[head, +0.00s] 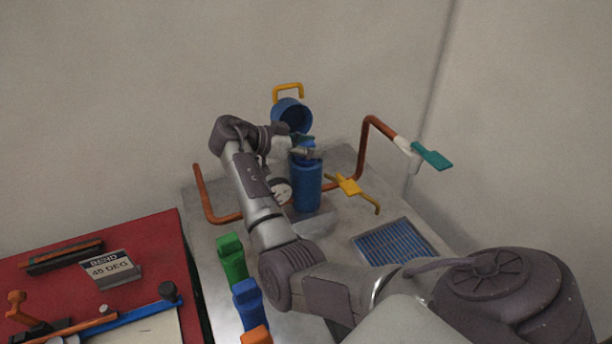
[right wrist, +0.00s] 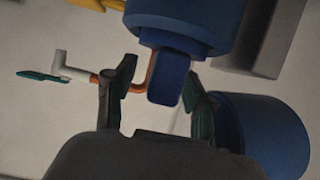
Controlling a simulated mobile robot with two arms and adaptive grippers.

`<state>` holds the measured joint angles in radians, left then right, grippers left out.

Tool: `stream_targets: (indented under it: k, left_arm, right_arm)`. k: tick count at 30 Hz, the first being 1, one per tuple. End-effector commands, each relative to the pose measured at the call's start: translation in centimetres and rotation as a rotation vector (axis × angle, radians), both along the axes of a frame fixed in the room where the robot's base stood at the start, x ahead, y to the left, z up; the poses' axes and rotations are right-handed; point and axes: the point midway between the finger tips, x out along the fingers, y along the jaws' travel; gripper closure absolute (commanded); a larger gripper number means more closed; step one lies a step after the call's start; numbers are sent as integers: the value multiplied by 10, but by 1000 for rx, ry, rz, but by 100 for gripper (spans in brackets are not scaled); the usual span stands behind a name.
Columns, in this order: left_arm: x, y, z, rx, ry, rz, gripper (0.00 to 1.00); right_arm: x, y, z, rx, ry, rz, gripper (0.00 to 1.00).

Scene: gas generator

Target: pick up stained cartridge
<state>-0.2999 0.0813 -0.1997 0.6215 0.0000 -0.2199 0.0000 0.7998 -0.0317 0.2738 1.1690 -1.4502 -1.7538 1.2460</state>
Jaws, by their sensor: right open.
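A blue cylinder (head: 307,190) stands upright on the metal bench. The right wrist view shows its blue body (right wrist: 185,22) at the top edge, with a blue tab (right wrist: 170,78) sticking out of it. I cannot tell whether this tab belongs to the stained cartridge; no stain shows. A blue cap (head: 291,113) with a yellow handle (head: 288,90) is raised behind the cylinder. My right gripper (head: 308,148) is open at the cylinder's top. In the right wrist view its fingers (right wrist: 160,80) are on either side of the tab, with no clear grip. My left gripper is out of view.
Copper pipes (head: 364,150) flank the cylinder, with a yellow valve handle (head: 348,185) and a teal valve handle (head: 432,158) on the right. Green (head: 231,260) and blue (head: 249,304) blocks line the bench front. A red table (head: 150,245) with tools is at left. Walls stand behind.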

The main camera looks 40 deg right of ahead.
Motion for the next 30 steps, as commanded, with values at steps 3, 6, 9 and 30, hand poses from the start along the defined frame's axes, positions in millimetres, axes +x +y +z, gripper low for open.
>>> stream_targets:
  k: [3, 6, 9, 30]
  left_arm:
    - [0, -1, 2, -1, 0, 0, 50]
    - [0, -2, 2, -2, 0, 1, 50]
    - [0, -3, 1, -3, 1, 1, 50]
    - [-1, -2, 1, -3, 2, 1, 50]
  right_arm:
    - [-3, -10, -3, -1, -2, -1, 46]
    - [-3, -10, -4, -1, -2, 0, 46]
    - [-3, -10, -4, -1, -2, 0, 46]
    - [-3, -10, -3, -1, -2, 0, 100]
